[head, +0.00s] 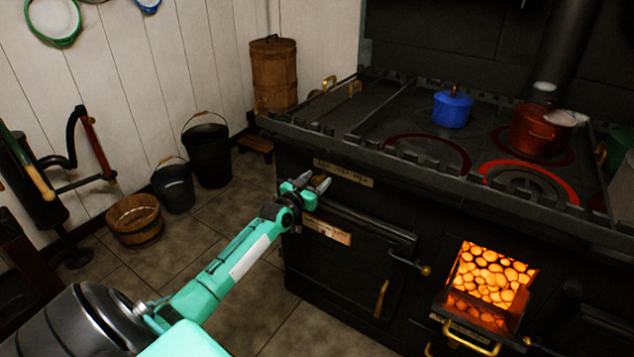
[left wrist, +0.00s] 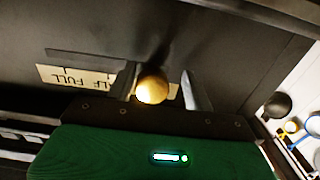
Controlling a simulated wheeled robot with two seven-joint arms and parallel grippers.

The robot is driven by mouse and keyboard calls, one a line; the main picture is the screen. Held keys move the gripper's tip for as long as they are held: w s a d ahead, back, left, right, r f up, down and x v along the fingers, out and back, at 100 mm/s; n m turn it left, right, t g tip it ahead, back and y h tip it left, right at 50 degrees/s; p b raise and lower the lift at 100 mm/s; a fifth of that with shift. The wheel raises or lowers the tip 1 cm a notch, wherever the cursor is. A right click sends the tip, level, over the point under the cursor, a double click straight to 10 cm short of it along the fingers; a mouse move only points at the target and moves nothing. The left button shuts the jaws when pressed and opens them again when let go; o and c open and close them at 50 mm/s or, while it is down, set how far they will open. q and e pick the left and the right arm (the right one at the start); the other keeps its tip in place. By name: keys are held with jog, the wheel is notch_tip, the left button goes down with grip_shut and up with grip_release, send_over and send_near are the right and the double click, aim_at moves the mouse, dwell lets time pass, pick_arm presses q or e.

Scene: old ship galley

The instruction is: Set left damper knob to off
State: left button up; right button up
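The left damper knob is a round brass ball (left wrist: 152,89) on the dark stove front, seen in the left wrist view. A cream label plate (left wrist: 75,80) beside it reads "LF FULL" upside down, its rest hidden by my gripper. The plate also shows in the head view (head: 345,173), where the knob is hidden. My left gripper (head: 313,183) is at the stove's upper left front. In the left wrist view its fingers (left wrist: 161,85) are apart with the knob between them. The knob is close to the left finger, with a gap to the right one; contact cannot be told. My right gripper is not in view.
The black stove (head: 340,270) has an oven door below my gripper and an open glowing firebox (head: 490,272) to the right. A blue pot (head: 453,108) and a red pot (head: 537,132) stand on top. Buckets (head: 206,152) stand on the floor at left.

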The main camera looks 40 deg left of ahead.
pick_arm(q)
jog(key=shift+s+d, duration=0.1)
jog(key=shift+d, duration=0.05)
jog(key=shift+s, duration=0.25)
jog(key=s+p, duration=0.1)
jog(key=s, duration=1.2)
jog(key=shift+d, duration=0.45)
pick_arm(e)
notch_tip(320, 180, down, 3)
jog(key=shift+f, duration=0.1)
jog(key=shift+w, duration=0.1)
